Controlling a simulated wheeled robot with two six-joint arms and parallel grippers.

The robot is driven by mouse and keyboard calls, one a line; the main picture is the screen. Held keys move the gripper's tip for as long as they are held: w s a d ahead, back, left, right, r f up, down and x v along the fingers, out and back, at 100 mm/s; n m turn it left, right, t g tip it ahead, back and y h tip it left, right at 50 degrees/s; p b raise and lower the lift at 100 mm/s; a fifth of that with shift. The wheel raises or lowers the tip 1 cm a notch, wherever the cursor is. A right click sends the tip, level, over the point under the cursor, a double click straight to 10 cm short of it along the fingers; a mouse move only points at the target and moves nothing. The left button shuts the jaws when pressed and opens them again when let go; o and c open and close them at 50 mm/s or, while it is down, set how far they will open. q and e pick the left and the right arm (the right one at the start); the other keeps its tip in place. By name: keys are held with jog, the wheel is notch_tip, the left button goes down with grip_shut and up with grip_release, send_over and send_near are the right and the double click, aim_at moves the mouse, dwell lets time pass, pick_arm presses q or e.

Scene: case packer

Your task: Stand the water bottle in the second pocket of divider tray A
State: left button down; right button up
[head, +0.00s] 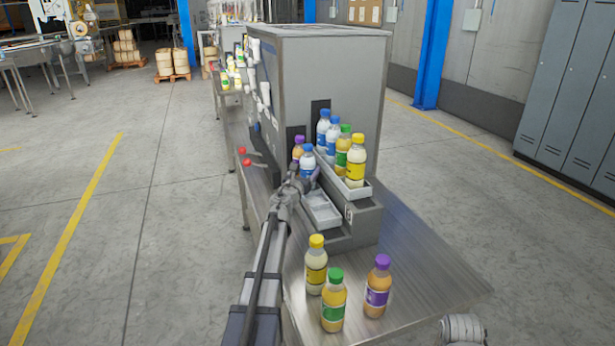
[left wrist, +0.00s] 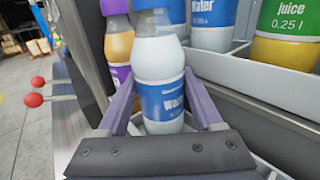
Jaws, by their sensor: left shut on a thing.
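My left gripper (head: 298,183) is shut on a water bottle (head: 308,164) with a blue cap. In the left wrist view the water bottle (left wrist: 163,75) stands upright between the two fingers (left wrist: 163,105). It is over the far part of the lower divider tray (head: 322,209), whose near pockets look empty. A purple-capped bottle (head: 298,147) stands just behind the held one. I cannot read which tray is A, and the bottle's base is hidden in both views.
The raised tray (head: 357,194) on the right holds several bottles, with blue, green and yellow caps. Yellow-capped (head: 316,268), green-capped (head: 333,305) and purple-capped (head: 377,290) bottles stand on the near table (head: 430,270). A large grey machine (head: 330,75) stands behind. Red knobs (left wrist: 35,90) are at left.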

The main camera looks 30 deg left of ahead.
pick_arm(q)
jog(key=shift+r, duration=0.1)
jog(key=shift+c, duration=2.2)
grip_release()
jog(key=shift+o, duration=0.6)
jog(key=s+d, duration=0.2)
jog(key=s, duration=1)
jog(key=shift+d, duration=0.15)
